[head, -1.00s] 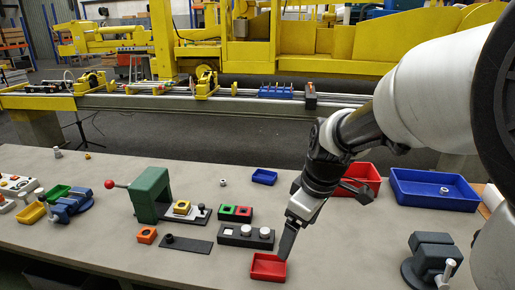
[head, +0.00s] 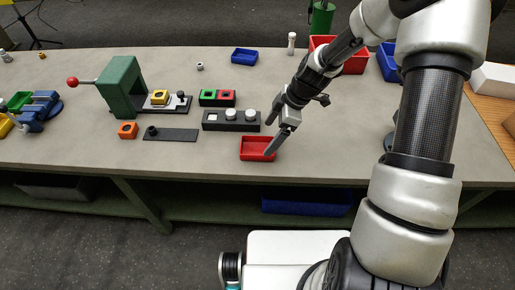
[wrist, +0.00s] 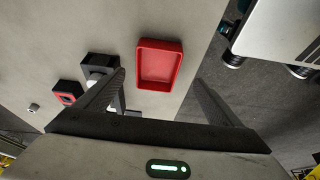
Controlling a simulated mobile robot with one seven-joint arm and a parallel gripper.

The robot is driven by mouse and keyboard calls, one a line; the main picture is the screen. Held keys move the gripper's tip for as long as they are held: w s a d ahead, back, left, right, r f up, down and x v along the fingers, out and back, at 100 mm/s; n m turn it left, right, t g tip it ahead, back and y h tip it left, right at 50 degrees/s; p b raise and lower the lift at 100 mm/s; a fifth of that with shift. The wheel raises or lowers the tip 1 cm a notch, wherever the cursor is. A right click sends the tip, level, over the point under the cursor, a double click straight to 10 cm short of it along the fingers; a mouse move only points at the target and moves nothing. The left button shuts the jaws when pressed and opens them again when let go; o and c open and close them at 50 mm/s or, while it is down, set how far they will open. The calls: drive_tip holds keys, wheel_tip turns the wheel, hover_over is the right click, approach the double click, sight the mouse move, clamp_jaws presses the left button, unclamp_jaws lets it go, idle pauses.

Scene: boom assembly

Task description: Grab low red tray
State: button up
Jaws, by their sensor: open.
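The low red tray (head: 256,148) lies on the grey table near its front edge in the head view. It is small, shallow and empty. In the wrist view the red tray (wrist: 159,65) shows whole, ahead of the fingers and between their lines. My gripper (head: 268,152) is above the tray's right side in the head view. In the wrist view my gripper (wrist: 160,85) has its two dark fingers wide apart with nothing between them. Whether a finger touches the tray cannot be told.
A black block with white knobs (head: 231,121) stands just behind the tray, with green and red square pieces (head: 217,98) beyond it. A dark flat plate (head: 170,135) lies to the left. A larger red bin (head: 345,60) stands at the back right. Table right of the tray is clear.

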sight(255, 150)
drive_tip(key=shift+w+a+p+x, duration=0.1)
drive_tip(key=shift+w+p+x, duration=0.1)
drive_tip(key=shift+x, duration=1.7)
drive_tip(key=shift+w+a+p+x, duration=0.1)
drive_tip(key=shift+p+x, duration=0.1)
drive_tip(key=shift+x, duration=1.7)
drive_tip(key=shift+r, duration=0.1)
drive_tip(key=c, duration=1.2)
